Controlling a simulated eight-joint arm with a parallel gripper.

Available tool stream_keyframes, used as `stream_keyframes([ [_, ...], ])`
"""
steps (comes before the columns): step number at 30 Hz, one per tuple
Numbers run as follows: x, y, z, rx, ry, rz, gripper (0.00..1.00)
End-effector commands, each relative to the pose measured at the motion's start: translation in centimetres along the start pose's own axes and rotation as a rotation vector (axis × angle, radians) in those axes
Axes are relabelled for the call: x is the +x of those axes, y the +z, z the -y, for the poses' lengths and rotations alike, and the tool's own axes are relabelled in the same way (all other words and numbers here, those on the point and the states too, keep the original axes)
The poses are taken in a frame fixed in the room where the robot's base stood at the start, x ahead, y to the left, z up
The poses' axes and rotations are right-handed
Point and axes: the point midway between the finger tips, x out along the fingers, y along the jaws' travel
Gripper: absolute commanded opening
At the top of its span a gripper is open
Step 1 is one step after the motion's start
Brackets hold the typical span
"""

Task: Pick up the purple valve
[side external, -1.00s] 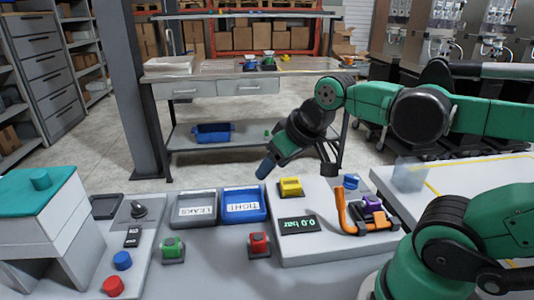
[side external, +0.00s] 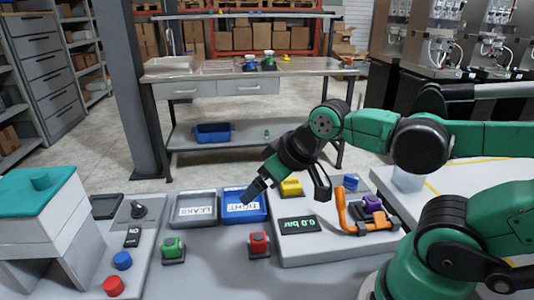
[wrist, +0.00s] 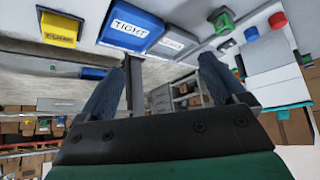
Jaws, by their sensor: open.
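The purple valve (side external: 372,203) sits in a dark holder at the right of the grey test panel, beside an orange curved handle (side external: 343,215). My gripper (side external: 252,191) is well to the left of it, over or in front of the blue TIGHT tray (side external: 228,212); I cannot tell its exact height. In the wrist view my gripper (wrist: 160,80) has its two fingers spread with nothing between them. The valve does not show in the wrist view.
A yellow block (side external: 290,187), a blue knob (side external: 351,182) and a 0.0 bar display (side external: 299,224) are on the panel. The grey LEAKS tray (side external: 194,222) is left of the blue tray. Green (side external: 173,246) and red (side external: 259,243) buttons stand in front.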

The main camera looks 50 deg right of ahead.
Motion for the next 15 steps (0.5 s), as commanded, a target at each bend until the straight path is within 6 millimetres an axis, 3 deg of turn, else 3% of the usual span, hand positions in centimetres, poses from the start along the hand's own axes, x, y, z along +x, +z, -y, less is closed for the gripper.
stream_keyframes([
  [5, -0.9, -0.7, 0.0, 0.0, 0.0, 0.0, 0.91],
  [11, -4.0, -2.9, 0.0, 0.0, 0.0, 0.0, 0.91],
  [15, -4.4, -2.1, -3.8, 0.1, 0.081, 0.089, 0.91],
])
